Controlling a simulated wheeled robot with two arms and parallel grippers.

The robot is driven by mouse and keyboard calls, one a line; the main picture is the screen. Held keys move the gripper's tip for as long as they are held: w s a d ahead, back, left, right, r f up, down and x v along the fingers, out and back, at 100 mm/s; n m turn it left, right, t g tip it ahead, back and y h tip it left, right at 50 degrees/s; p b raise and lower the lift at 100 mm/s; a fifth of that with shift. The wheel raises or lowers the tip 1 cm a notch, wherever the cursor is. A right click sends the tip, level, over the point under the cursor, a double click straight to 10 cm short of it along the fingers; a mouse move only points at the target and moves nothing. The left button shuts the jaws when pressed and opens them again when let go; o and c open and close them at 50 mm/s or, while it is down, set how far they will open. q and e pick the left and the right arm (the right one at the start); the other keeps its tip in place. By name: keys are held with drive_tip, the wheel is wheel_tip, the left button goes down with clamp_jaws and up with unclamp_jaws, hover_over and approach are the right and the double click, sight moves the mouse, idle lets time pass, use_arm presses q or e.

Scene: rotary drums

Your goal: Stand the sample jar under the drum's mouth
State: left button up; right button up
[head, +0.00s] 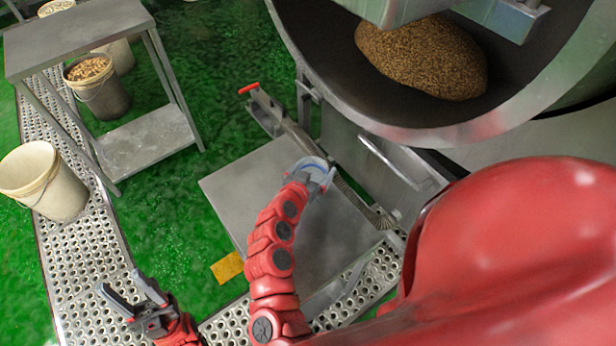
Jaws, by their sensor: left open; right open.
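The drum (410,125) fills the upper right, its wide mouth facing me with a heap of brown grain (425,58) inside. The sample jar (312,164) looks like a small clear jar with a blue rim, over the grey platform below the drum's mouth. My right gripper (318,175) is at the jar, open; the jar and wrist partly hide its fingers, and I cannot tell whether they touch it. My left gripper (133,300) is open and empty at the lower left, above the perforated walkway.
The grey platform (235,195) is mostly bare. A metal side table (75,35) stands at upper left. A cream bucket (45,180) and a grey bucket of pale pieces (98,95) stand left. A red-ended lever (250,88) lies beyond the platform. Green floor is open between.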

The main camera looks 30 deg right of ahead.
drive_tip(key=v, duration=1.1)
drive_tip(key=shift+s+a+p, duration=0.2)
drive_tip(key=shift+a+p, duration=0.05)
drive_tip(key=shift+p, duration=0.2)
